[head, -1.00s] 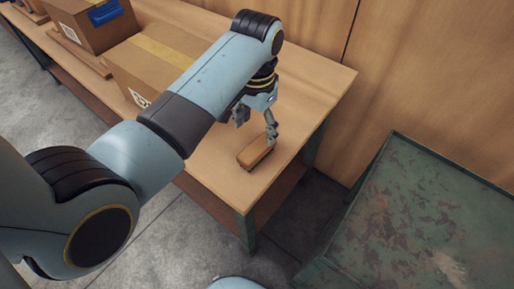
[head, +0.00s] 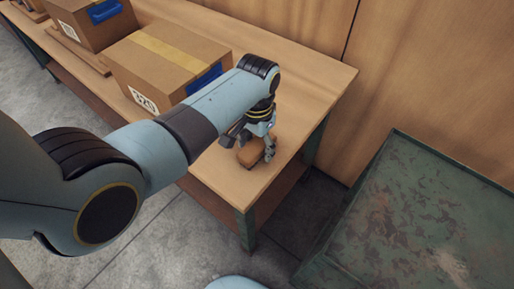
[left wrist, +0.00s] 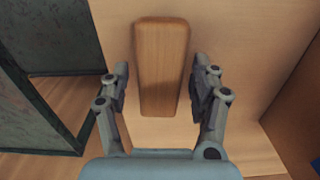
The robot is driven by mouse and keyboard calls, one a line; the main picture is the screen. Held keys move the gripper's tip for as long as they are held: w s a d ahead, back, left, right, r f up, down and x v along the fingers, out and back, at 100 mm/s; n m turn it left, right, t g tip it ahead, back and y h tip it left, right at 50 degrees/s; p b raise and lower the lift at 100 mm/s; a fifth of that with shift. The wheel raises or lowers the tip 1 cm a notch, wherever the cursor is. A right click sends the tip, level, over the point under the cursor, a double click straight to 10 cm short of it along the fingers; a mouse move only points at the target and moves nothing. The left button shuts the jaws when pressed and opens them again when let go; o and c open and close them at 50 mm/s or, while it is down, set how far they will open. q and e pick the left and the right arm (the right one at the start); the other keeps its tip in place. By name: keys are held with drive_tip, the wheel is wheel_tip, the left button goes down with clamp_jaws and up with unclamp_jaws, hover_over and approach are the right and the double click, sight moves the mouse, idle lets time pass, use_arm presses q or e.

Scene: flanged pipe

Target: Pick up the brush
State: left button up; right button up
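The brush (head: 252,154) is a brown wooden block lying on the wooden table near its front right corner. In the left wrist view the brush (left wrist: 162,65) lies lengthwise between the two fingers, with a gap on each side. My left gripper (head: 257,146) is over the brush, its fingers spread. In the left wrist view the left gripper (left wrist: 162,85) is open and empty around the brush's near part. The brush's underside is hidden. My right gripper is not in view.
Another box (head: 88,25) stands farther left. A worn green metal surface (head: 420,215) is at right.

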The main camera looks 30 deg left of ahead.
sight(259, 144)
use_arm(q)
drive_tip(key=c, duration=1.1)
drive_tip(key=shift+o, duration=0.2)
drive_tip(key=r, duration=0.4)
drive_tip(key=shift+w+d+r, duration=0.15)
drive_tip(key=shift+w+r, duration=0.1)
drive_tip(key=w+d+r+b, duration=0.3)
drive_tip(key=w+d+r, duration=0.3)
drive_tip(key=w, duration=0.3)
drive_tip(key=shift+w+d+r, duration=0.15)
drive_tip(key=shift+r, duration=0.1)
